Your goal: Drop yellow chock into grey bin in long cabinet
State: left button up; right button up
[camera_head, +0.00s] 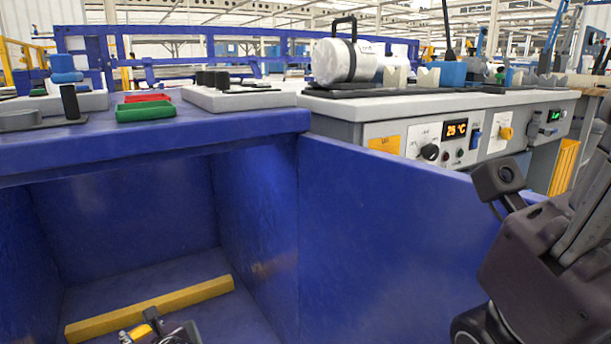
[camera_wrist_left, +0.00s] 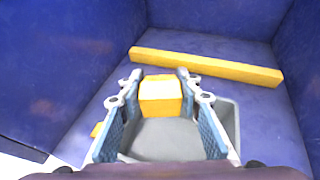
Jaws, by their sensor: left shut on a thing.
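The yellow chock (camera_wrist_left: 161,98) is a small block held between the fingertips of my left gripper (camera_wrist_left: 160,80), which is shut on it. In the head view my left gripper (camera_head: 152,328) shows only at the bottom edge, low inside the blue cabinet, with the chock (camera_head: 140,332) at its tips. The grey bin (camera_wrist_left: 231,118) lies below the gripper in the left wrist view. The fingers and the chock hide part of it. In the head view I cannot make out the bin. My right arm is at the right edge, its gripper's state unclear.
A long yellow bar (camera_head: 150,309) lies across the cabinet floor beyond the gripper. Blue cabinet walls (camera_head: 390,240) stand close around. A small yellow piece (camera_wrist_left: 97,130) shows beside the left finger. A green tray (camera_head: 151,111) stands on the blue top.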

dwell(0.3)
pick_arm(q)
jog(key=o, duration=1.3)
jog(key=v, duration=1.2)
jog(key=shift+f, duration=0.1)
